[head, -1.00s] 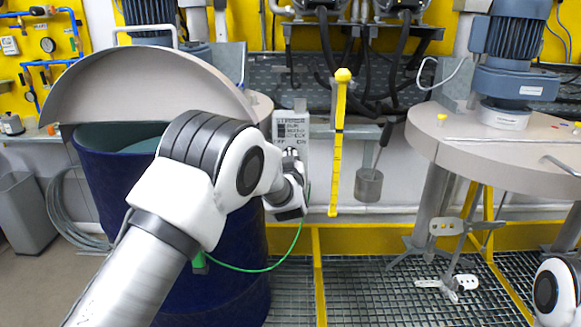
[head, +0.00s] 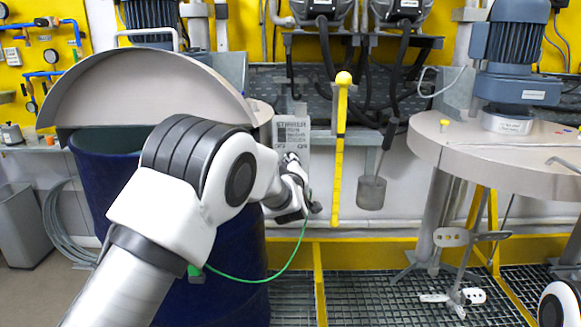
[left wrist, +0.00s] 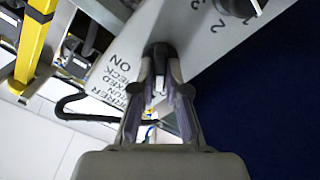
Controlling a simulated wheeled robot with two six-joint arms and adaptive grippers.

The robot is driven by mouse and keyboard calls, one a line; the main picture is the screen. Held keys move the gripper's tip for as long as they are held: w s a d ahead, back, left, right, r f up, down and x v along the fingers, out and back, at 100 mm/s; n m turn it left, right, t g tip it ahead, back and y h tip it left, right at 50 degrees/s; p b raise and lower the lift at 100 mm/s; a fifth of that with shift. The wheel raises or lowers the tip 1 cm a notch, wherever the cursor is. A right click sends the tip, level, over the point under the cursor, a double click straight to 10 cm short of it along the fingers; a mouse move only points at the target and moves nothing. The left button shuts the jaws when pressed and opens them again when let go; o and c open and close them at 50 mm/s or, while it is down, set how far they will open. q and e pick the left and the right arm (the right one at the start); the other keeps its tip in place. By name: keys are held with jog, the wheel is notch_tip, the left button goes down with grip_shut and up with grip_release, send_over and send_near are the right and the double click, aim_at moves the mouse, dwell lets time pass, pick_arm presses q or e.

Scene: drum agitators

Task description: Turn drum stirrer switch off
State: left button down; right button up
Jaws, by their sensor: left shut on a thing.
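The light grey stirrer switch panel (head: 292,130) stands beside the dark blue drum (head: 105,190) in the head view. My left gripper (head: 312,208) is at its lower part, and my arm hides some of it. In the left wrist view the panel (left wrist: 122,58) carries printed text with "ON". The fingers of my left gripper (left wrist: 160,75) are closed around a dark switch knob (left wrist: 160,50) with a pale mark. The knob's exact setting is unclear. A second black knob (left wrist: 240,6) with numbers sits higher on the panel. My right gripper is out of view.
A yellow post (head: 340,150) and a hanging grey cup (head: 371,192) are just right of the panel. A round table with a blue motor (head: 515,60) stands at right. A green cable (head: 285,262) hangs below my left arm.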

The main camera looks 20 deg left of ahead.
pick_arm(q)
jog(key=shift+f, duration=0.15)
jog(key=c, duration=1.2)
grip_release()
jog(key=v, duration=0.7)
jog(key=shift+s+d, duration=0.1)
jog(key=shift+s, duration=0.25)
